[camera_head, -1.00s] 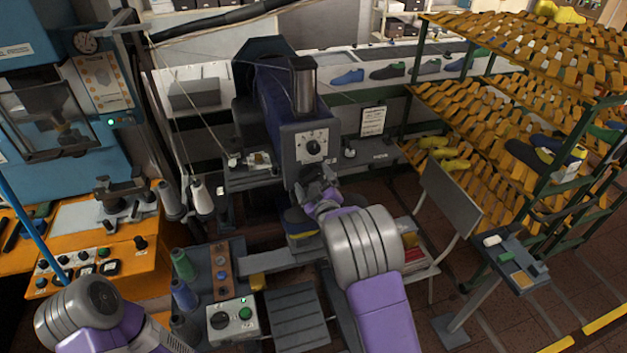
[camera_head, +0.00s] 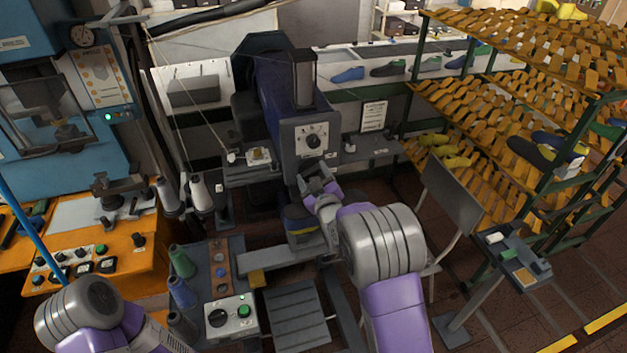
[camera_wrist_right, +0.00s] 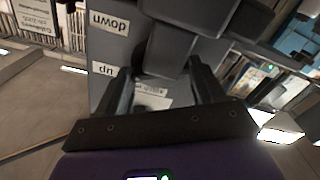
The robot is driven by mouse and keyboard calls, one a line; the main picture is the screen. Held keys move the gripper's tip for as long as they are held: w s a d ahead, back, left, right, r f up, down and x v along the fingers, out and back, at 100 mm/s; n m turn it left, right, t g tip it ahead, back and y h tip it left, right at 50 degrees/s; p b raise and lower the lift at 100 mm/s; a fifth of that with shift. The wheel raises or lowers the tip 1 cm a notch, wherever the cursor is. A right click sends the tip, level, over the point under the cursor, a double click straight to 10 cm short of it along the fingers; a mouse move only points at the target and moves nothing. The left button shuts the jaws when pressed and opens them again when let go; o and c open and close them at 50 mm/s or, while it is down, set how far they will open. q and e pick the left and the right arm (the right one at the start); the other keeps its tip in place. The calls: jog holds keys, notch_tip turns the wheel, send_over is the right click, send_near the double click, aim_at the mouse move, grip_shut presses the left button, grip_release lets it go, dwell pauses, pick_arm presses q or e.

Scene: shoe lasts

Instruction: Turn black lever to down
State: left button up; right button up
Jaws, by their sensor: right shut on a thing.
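The black lever (camera_wrist_right: 183,45) appears as a dark bar between the fingers of my right gripper in the right wrist view; its far end is unclear. My right gripper (camera_wrist_right: 165,80) is shut on it. Beside it, a grey panel carries a "down" label (camera_wrist_right: 110,24) and an "up" label (camera_wrist_right: 104,69), both upside down in this view. In the head view my right gripper (camera_head: 314,180) is at the front of the dark blue machine (camera_head: 285,105), just below its dial panel (camera_head: 312,142). It hides the lever there. My left gripper is out of view.
A control box (camera_head: 231,316) with a green button and thread spools (camera_head: 182,293) stand left of my right arm. An orange bench (camera_head: 105,240) is further left. A shoe rack (camera_head: 480,130) and a grey chair (camera_head: 450,200) stand to the right.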

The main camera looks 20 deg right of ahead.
jog(key=m+b, duration=1)
jog(key=b, duration=0.5)
jog(key=shift+d+f, duration=0.1)
jog(key=shift+f, duration=0.05)
jog(key=shift+m+b, duration=1.25)
jog(key=shift+m, duration=0.05)
jog(key=shift+r, duration=0.2)
jog(key=o, duration=1)
jog(key=shift+o, duration=0.2)
jog(key=s, duration=0.7)
jog(key=shift+s, duration=0.3)
jog(key=shift+f, duration=0.1)
